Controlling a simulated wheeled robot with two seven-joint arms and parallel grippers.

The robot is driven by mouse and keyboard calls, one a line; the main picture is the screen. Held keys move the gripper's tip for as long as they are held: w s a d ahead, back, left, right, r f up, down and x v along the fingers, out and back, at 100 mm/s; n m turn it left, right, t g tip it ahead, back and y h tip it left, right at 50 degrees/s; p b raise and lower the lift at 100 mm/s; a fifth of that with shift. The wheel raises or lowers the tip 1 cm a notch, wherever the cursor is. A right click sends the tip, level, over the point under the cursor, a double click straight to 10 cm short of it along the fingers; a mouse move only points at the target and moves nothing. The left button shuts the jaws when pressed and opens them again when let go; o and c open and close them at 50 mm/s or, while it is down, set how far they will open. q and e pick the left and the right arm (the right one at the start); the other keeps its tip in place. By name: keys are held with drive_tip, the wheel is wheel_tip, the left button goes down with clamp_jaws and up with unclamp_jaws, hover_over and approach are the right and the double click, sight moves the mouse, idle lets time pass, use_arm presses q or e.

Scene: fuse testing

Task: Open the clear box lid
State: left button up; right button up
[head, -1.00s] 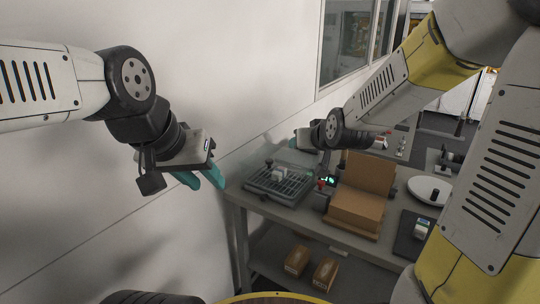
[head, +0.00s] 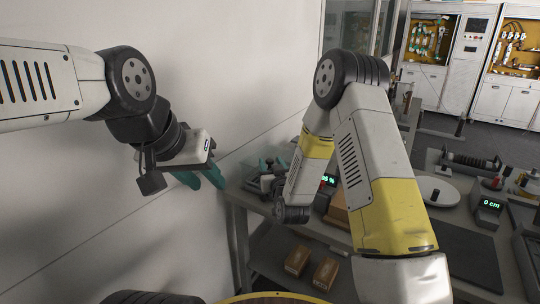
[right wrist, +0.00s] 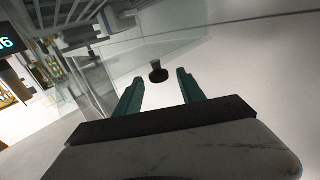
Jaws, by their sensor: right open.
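A black round knob (right wrist: 158,72) shows in the right wrist view, between and just beyond my right gripper's fingertips. Clear panels (right wrist: 95,82) with pale edges stand to its left; I cannot tell exactly where the clear lid begins. My right gripper (right wrist: 160,76) is open, with its teal fingers apart and nothing visibly held. In the head view it is at the back left of the table, where my right arm hides most of the box. My left gripper (head: 206,182) is open and empty in front of the white wall, left of the table.
A grey table (head: 305,228) holds a brown cardboard box (head: 337,212), partly behind my right arm, and a round white plate (head: 438,190). A display reading "0 cm" (head: 489,205) stands at right. Two brown boxes (head: 297,260) (head: 326,272) lie on the lower shelf.

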sight(268, 156)
drive_tip(key=x, duration=0.5)
drive_tip(key=shift+w, duration=0.2)
clamp_jaws()
idle(1.2)
